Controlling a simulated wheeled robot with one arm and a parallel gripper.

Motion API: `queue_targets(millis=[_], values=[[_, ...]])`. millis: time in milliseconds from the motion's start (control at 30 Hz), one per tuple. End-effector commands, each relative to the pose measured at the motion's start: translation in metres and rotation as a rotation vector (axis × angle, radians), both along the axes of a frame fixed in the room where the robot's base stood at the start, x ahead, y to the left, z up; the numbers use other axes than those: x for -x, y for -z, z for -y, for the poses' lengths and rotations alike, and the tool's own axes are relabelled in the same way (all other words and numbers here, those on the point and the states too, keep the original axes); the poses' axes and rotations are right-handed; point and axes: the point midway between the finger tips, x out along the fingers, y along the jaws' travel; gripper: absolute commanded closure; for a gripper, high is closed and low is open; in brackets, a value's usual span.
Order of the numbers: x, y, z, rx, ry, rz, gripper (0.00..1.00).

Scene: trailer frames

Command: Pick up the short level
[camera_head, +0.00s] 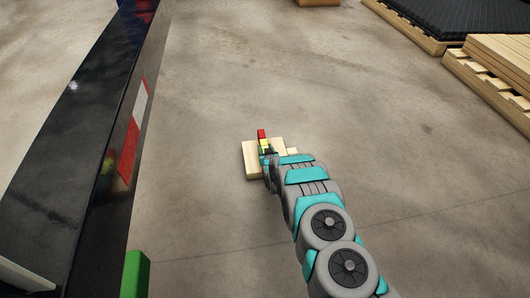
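A small red and yellow piece (262,136) shows just beyond the end of my arm; it may be the short level, but it is too small to be sure. It appears over a pale wooden block or small stand (251,160) on the floor. My gripper (267,152) is at that piece, over the wood. The wrist and arm hide part of the wood and most of the fingers. I cannot tell whether the fingers are open or closed on the piece.
A long black trailer side rail (75,130) with a red and white marking (133,130) runs along the left. A green upright part (135,274) is at the lower left. Wooden pallets (490,75) are at the upper right. The concrete floor between is clear.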

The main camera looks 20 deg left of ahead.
Motion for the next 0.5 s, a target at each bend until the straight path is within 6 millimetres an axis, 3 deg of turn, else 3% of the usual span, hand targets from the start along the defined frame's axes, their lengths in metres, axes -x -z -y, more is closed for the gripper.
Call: queue_targets(millis=[67, 400, 500], values=[[0.0000, -0.0001, 0.0000, 0.000, 0.000, 0.000, 0.61], [-0.0001, -0.0001, 0.0002, 0.000, 0.000, 0.000, 0.99], [-0.0001, -0.0001, 0.0002, 0.000, 0.000, 0.000, 1.00]])
